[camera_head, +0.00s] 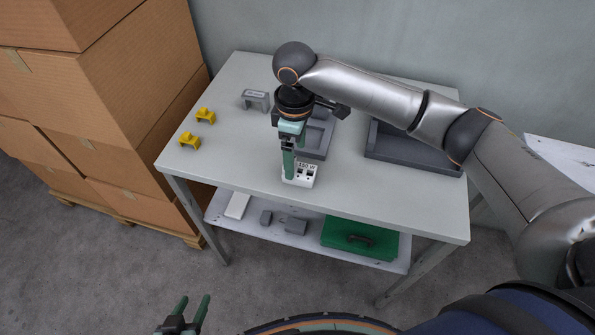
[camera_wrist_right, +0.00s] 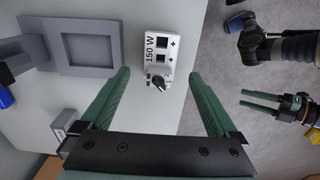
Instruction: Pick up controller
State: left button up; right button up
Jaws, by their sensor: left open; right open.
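The controller (camera_head: 303,174) is a small white box marked 150 W, standing near the front edge of the grey table. In the right wrist view the controller (camera_wrist_right: 158,46) shows two dark square windows, plus marks and a black knob. My right gripper (camera_head: 290,174) points down at the controller and hides part of its left side. In the wrist view my right gripper (camera_wrist_right: 159,76) is open, its green fingers apart on either side of the knob end. No grip on the box shows. My left gripper (camera_head: 197,301) is open and empty, low in front of the table.
On the table (camera_head: 225,160) are two yellow clips (camera_head: 190,140), a grey bracket (camera_head: 255,99), a grey frame-like housing (camera_head: 322,140) and a dark tray (camera_head: 410,150). A lower shelf holds a green case (camera_head: 345,245). Stacked cartons (camera_head: 120,110) stand left.

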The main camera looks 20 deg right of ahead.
aim_at(300, 171)
notch_tip(300, 171, down, 4)
jog(key=shift+w+a+b, duration=0.1)
jog(key=shift+b, duration=0.2)
jog(key=shift+f, duration=0.5)
jog(key=shift+c, duration=0.4)
grip_shut()
jog(key=shift+r, duration=0.15)
